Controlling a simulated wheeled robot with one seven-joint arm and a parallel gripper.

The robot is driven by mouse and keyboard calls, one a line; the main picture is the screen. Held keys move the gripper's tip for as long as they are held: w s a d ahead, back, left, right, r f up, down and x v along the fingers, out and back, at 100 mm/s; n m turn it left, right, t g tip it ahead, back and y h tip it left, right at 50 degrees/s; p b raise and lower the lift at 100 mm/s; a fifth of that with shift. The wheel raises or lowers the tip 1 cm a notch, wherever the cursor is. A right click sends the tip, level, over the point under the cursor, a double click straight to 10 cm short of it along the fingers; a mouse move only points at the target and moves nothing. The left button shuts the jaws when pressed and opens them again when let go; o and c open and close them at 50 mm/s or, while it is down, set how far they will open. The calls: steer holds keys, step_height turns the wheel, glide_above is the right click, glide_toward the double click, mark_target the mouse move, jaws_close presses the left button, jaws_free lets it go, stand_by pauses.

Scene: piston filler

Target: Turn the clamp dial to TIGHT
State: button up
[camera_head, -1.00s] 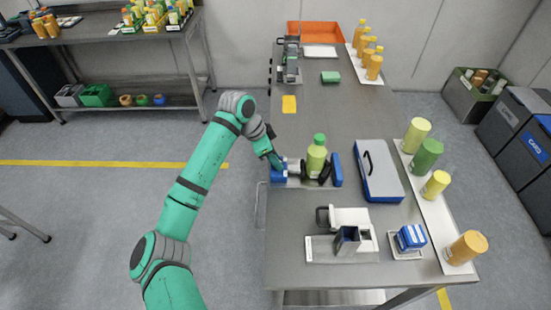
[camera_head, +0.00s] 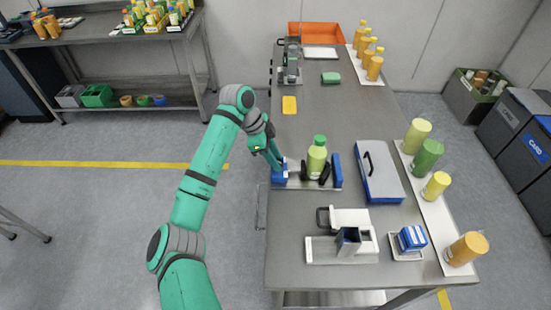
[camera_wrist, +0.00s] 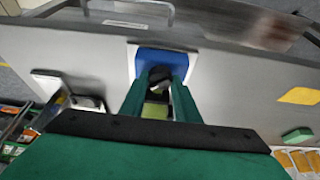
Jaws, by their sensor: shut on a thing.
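The clamp is a fixture with a blue block (camera_head: 279,174) at its left end, dark jaws around a light green bottle (camera_head: 317,160), and a blue plate (camera_head: 336,170) at its right. The bottle is upright with a green cap. My gripper (camera_head: 277,163) is at the blue block, left of the bottle. In the wrist view the two green fingers are shut on a dark knob, the clamp dial (camera_wrist: 160,76), in front of the blue block (camera_wrist: 165,60). The dial's markings and pointer cannot be read, and in the head view the fingers hide it.
A blue and grey case (camera_head: 379,172) lies right of the clamp. A white and grey device (camera_head: 350,217) stands nearer the front. Several bottles line a white strip (camera_head: 447,247) at the right edge. A yellow pad (camera_head: 289,105) lies further back, with bare table around it.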

steer(key=o, duration=1)
steer(key=shift+o, duration=0.2)
steer(key=shift+r, duration=0.1)
steer(key=v, duration=1)
steer(key=shift+r, duration=0.3)
steer(key=shift+a, duration=0.15)
